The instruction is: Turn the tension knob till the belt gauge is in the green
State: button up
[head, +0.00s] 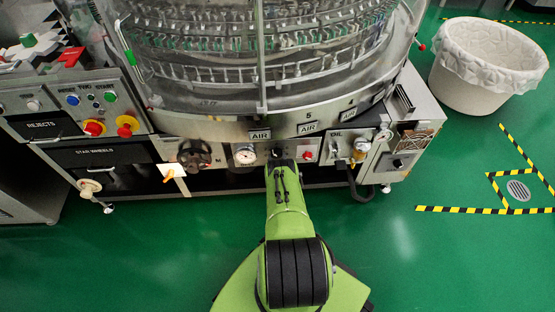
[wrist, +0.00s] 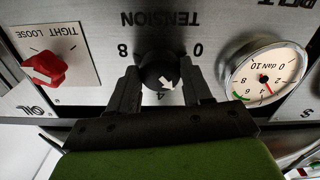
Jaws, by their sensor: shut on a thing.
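The black tension knob (wrist: 158,70) is on the grey panel under the upside-down word TENSION in the wrist view. Its white mark points down and slightly right, near the 4. My gripper (wrist: 161,80) has one finger on each side of the knob and is shut on it. The round white belt gauge (wrist: 283,62) is to the right of the knob. Its red needle points down and slightly right, apart from the green band at the lower left of the dial. In the head view the gauge (head: 244,154) is left of my gripper (head: 278,160), which hides most of the knob.
A red TIGHT/LOOSE knob (wrist: 44,68) is beside the tension knob; it also shows in the head view (head: 307,155). A black handwheel (head: 194,155) is further left. A white bin (head: 487,70) stands at right. The green floor in front is largely clear.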

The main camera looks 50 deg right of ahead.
jog(key=m, duration=0.5)
jog(key=shift+m, duration=0.3)
jog(key=shift+a+m, duration=0.1)
jog(key=shift+m, duration=2.2)
jog(key=o, duration=1)
jog(key=shift+o, duration=0.2)
jog(key=shift+a, duration=0.1)
